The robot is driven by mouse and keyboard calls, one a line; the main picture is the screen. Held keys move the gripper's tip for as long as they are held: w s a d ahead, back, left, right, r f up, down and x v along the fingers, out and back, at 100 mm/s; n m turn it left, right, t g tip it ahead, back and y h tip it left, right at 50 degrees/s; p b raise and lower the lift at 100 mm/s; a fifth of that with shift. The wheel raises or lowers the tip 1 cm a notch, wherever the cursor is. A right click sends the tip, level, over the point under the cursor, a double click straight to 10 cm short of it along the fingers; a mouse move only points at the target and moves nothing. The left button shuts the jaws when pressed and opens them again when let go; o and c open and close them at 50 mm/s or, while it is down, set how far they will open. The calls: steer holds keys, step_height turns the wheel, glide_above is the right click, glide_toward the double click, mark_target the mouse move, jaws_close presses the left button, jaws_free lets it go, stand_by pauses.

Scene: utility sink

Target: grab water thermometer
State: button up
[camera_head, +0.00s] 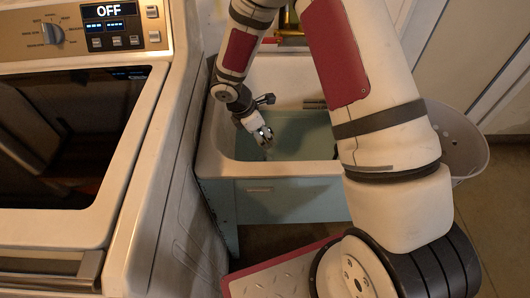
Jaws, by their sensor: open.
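My gripper (264,136) is open and reaches down into the utility sink (262,190), near the left side of its basin. I cannot make out a water thermometer in this view. My gripper's fingers and my arm cover parts of the sink, so the thermometer may be hidden behind them or too small to tell. Nothing can be clearly seen between the fingers.
A washer or dryer (150,120) with an "OFF" display stands close along the sink's left side. A pale perforated basket (465,145) is at the right, partly behind my arm. Dark fittings (314,104) sit at the sink's back edge. Floor shows at far right.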

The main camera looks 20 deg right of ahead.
steer(key=shift+x, duration=0.9)
steer(key=shift+c, duration=0.2)
jaws_close()
steer(key=shift+r, duration=0.15)
